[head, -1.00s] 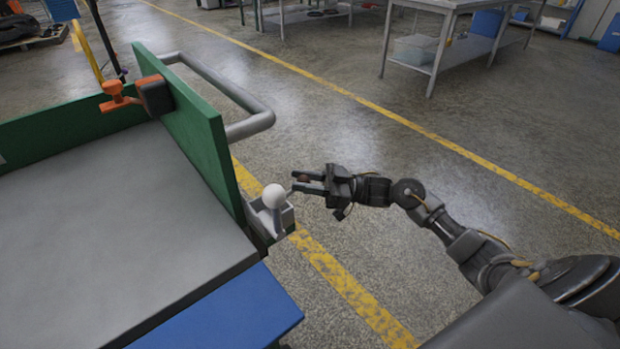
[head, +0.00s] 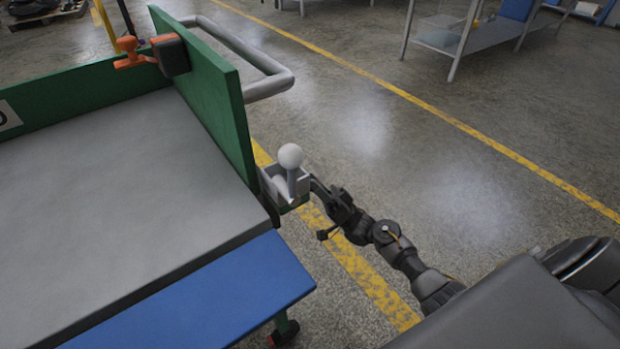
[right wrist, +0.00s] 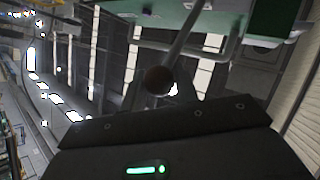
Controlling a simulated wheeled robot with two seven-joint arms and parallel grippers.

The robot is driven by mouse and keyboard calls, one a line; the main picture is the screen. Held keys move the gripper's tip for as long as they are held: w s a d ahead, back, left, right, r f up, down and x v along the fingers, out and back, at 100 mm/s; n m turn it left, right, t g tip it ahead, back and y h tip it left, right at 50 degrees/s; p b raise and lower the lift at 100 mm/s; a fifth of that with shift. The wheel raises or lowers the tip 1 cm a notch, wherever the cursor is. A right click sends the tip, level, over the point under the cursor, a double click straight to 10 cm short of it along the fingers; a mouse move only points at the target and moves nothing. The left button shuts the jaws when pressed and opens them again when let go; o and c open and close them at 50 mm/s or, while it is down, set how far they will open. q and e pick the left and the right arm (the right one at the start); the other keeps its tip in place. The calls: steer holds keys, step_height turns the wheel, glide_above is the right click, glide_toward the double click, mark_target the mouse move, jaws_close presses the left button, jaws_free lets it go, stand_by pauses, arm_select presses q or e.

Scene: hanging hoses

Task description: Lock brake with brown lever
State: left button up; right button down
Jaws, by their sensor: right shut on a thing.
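The brown lever's round knob (right wrist: 158,80) shows in the right wrist view, at the end of a grey rod (right wrist: 185,35) that runs up to a pale green part of the cart. My right gripper (head: 318,188) is beside the brake bracket on the cart's corner and is shut on the brown lever's knob. In the head view the gripper hides the knob. A white ball lever (head: 290,156) stands upright in the grey bracket (head: 272,184), just left of my gripper. My left gripper is in neither view.
The cart has a grey top (head: 100,200), a green side panel (head: 205,95), a blue front ledge (head: 210,305) and a grey push handle (head: 270,85). An orange clamp-like part (head: 130,52) sits on the panel.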

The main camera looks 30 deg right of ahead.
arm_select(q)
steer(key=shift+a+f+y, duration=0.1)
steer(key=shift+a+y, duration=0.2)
arm_select(e)
steer(key=shift+s+a+f+m+t+h, duration=0.15)
steer(key=shift+f+m+t+h, duration=0.15)
steer(key=shift+m+t, duration=0.15)
steer(key=c, duration=1.1)
jaws_free()
steer(key=shift+a, duration=0.1)
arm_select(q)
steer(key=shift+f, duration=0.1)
arm_select(e)
steer(key=shift+d+f, duration=0.15)
steer(key=shift+d, duration=0.05)
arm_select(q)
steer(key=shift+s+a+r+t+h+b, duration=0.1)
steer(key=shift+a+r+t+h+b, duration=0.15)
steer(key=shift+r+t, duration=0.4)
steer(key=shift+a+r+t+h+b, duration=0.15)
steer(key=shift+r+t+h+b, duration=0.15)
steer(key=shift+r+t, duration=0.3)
arm_select(e)
steer(key=v, duration=0.7)
